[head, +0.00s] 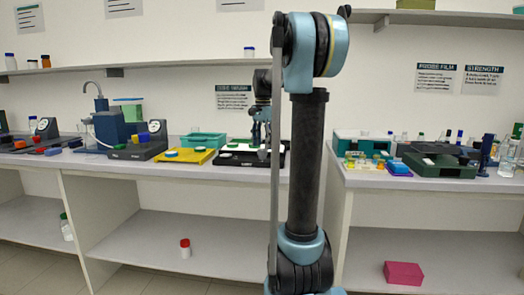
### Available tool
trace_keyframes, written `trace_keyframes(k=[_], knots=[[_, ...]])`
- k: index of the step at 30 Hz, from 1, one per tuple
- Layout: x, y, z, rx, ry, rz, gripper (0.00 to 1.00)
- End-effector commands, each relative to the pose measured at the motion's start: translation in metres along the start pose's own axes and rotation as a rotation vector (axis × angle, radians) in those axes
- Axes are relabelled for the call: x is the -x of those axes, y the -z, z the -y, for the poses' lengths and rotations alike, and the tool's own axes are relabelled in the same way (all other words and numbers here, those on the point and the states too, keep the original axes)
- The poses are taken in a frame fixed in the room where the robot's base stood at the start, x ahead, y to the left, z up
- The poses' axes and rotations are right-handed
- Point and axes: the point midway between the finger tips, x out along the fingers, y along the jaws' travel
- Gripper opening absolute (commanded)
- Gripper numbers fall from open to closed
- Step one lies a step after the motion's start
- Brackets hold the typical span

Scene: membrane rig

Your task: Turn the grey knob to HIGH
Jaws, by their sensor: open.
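I cannot make out the grey knob or a HIGH mark for certain at this size. My gripper (262,142) is small in the picture, pointing down over the black tray (240,161) right of the yellow tray. It is open, and I see nothing held in it. It is well to the right of the sloped unit. My own arm hides part of the bench.
A yellow tray (187,156) and a teal bin (204,139) stand between the sloped unit and the black tray. The right bench holds a teal case (358,141), a dark green case (440,165) and bottles. A red-capped jar (185,250) stands on the lower shelf.

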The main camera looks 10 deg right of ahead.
Motion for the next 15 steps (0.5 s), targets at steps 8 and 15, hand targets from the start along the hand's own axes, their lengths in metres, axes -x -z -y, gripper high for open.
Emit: trace_keyframes(k=[8,15], knots=[[-0.026,0.000,0.000,0.000,0.000,0.000,0.56],[-0.029,0.000,0.000,0.000,0.000,0.000,0.56]])
